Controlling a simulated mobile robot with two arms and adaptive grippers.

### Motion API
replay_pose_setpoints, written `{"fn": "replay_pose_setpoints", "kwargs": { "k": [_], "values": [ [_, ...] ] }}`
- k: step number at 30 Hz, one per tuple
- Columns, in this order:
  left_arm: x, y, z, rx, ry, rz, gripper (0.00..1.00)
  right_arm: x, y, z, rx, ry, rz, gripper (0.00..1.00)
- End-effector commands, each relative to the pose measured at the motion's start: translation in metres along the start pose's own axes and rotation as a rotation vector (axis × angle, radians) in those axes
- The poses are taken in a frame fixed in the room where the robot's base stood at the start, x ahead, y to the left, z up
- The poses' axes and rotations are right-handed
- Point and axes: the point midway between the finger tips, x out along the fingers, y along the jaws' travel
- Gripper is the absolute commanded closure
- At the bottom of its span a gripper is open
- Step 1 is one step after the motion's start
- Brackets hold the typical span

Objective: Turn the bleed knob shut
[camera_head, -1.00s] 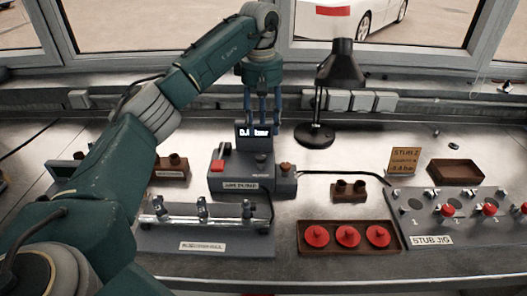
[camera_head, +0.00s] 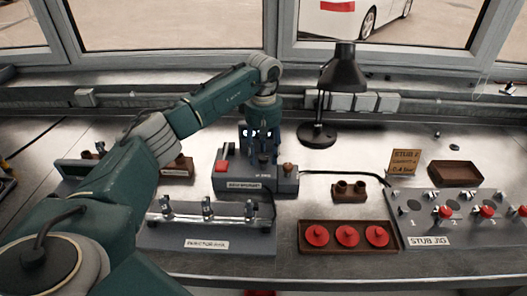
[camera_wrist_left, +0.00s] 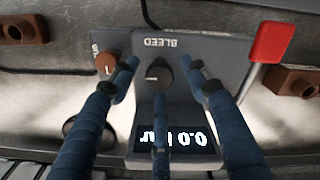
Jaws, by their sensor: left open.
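The bleed knob (camera_wrist_left: 158,74) is a round black knob with a white pointer mark, beside the printed word BLEED on the grey pump unit (camera_wrist_left: 200,55). Its mark points left in the wrist view. My left gripper (camera_wrist_left: 160,75) is open, its blue fingers spread around the knob with visible gaps. I cannot tell how far above the knob the fingertips are. In the head view, the left gripper (camera_head: 261,150) hangs over the pump unit (camera_head: 285,185) and hides the knob. The pump's display (camera_wrist_left: 175,139) reads 0.0 bar. My right gripper is not in view.
A red lever handle (camera_wrist_left: 270,42) and an orange-brown round knob (camera_wrist_left: 106,63) flank the bleed knob. A grey rail fixture (camera_head: 205,240) stands in front of the pump. A black lamp (camera_head: 342,70) stands behind, and a tray of red caps (camera_head: 347,248) lies to the right.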

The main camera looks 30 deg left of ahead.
Motion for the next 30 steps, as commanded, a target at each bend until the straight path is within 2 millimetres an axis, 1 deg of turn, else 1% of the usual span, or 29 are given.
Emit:
{"fn": "replay_pose_setpoints", "kwargs": {
  "k": [3, 4, 10, 11, 20, 26, 30],
  "values": [
    [0.0000, 0.0002, 0.0001, 0.000, 0.000, 0.000, 0.54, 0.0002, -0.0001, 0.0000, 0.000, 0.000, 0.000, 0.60],
    [0.0000, 0.0002, 0.0001, 0.000, 0.000, 0.000, 0.58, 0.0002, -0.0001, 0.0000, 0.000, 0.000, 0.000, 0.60],
    [-0.0003, 0.0002, 0.0002, 0.000, 0.000, 0.000, 0.97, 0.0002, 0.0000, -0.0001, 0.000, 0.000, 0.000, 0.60],
    [-0.0003, 0.0002, 0.0002, 0.000, 0.000, 0.000, 0.99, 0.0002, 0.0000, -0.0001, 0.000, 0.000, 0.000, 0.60],
    [-0.0004, 0.0002, -0.0001, -0.029, 0.001, 0.000, 0.99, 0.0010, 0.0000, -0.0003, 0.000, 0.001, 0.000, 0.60],
    [-0.0004, 0.0004, -0.0002, -0.125, 0.000, 0.000, 0.99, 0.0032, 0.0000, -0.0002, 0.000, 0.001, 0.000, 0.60],
    [-0.0003, 0.0003, -0.0005, -0.235, 0.001, 0.000, 0.99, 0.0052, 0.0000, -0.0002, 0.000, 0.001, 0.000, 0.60]
  ]
}}
